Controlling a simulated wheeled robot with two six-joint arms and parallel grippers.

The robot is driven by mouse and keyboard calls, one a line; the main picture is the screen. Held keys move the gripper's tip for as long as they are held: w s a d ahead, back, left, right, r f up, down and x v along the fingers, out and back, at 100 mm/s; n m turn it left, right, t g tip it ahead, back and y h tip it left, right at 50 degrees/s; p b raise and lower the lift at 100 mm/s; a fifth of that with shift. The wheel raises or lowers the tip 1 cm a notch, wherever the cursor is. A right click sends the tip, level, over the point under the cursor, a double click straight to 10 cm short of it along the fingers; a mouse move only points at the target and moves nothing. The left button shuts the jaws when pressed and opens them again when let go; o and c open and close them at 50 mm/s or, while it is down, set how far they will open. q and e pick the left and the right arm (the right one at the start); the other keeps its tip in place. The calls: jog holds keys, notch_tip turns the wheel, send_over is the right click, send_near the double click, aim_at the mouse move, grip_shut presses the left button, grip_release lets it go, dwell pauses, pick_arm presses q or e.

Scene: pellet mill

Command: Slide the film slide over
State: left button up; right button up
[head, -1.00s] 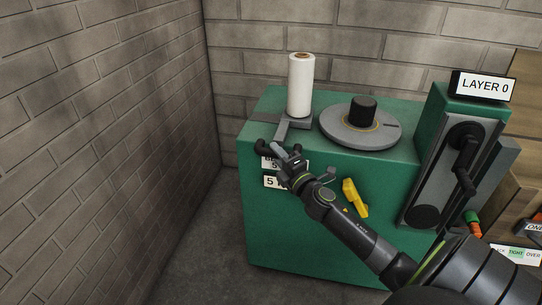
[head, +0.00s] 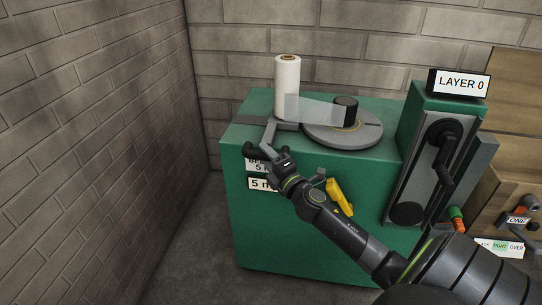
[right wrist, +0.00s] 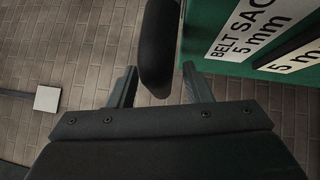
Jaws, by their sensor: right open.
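The film slide (head: 286,125) is a grey plate on the green cabinet, under the white film roll (head: 288,85). A grey arm drops from it at the cabinet's front edge. Clear film (head: 318,109) spans from the roll to the black hub (head: 345,108) on the grey turntable (head: 340,138). My right gripper (head: 272,153) is at the front edge by the arm's lower end. In the right wrist view its fingers (right wrist: 158,88) are open, with a black rounded handle (right wrist: 157,50) between and beyond them. I cannot tell whether they touch it. My left gripper is not in view.
Labels, one reading 5 mm (head: 262,184), are on the cabinet front (head: 300,240). A yellow lever (head: 339,196) sticks out right of my gripper. A crank unit (head: 440,160) with a LAYER 0 sign (head: 459,83) stands right. A brick wall (head: 90,120) is left.

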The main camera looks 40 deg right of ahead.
jog(key=shift+s, duration=0.1)
jog(key=shift+s+f, duration=0.15)
jog(key=shift+s, duration=0.1)
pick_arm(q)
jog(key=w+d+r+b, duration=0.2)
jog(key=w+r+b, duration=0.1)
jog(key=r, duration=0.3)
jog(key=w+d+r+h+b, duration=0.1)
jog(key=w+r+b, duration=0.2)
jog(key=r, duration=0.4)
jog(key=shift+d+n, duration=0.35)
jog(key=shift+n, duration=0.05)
pick_arm(e)
jog(key=s+a+f, duration=0.1)
jog(key=s+f, duration=0.1)
jog(key=s, duration=1.4)
jog(key=shift+s, duration=0.3)
jog(key=shift+f, duration=0.1)
